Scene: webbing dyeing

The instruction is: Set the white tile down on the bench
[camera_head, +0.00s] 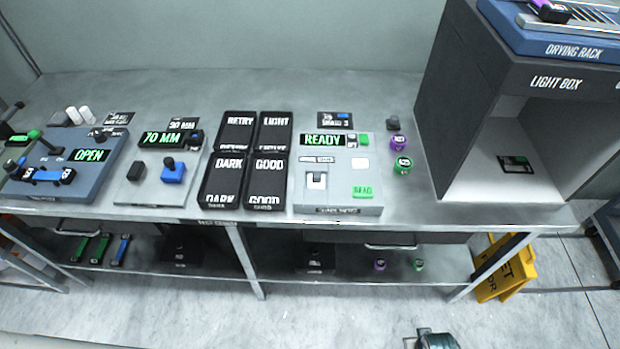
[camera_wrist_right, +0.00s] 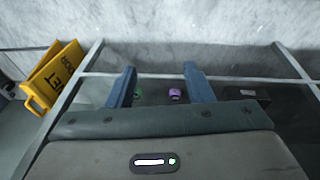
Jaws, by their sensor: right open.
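A small plain white square (camera_head: 360,163), which looks like the white tile, is on the right side of the grey reader (camera_head: 338,206) that shows READY. A second white piece with a dark notch (camera_head: 317,180) is at the reader's left; I cannot tell if it is a tile or part of the reader. The reader stands on the metal bench (camera_head: 400,205). My right gripper (camera_wrist_right: 158,72) is open, with nothing between its blue fingers in the right wrist view. It is in front of the bench, away from the white square. My left gripper is not in view.
Black labelled trays (camera_head: 228,160) stand left of the reader. Purple (camera_head: 398,143) and green (camera_head: 402,166) spools stand right of it, before the light box (camera_head: 530,135). Bare bench lies around the spools. A yellow floor sign (camera_head: 508,270) stands by the bench's right leg.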

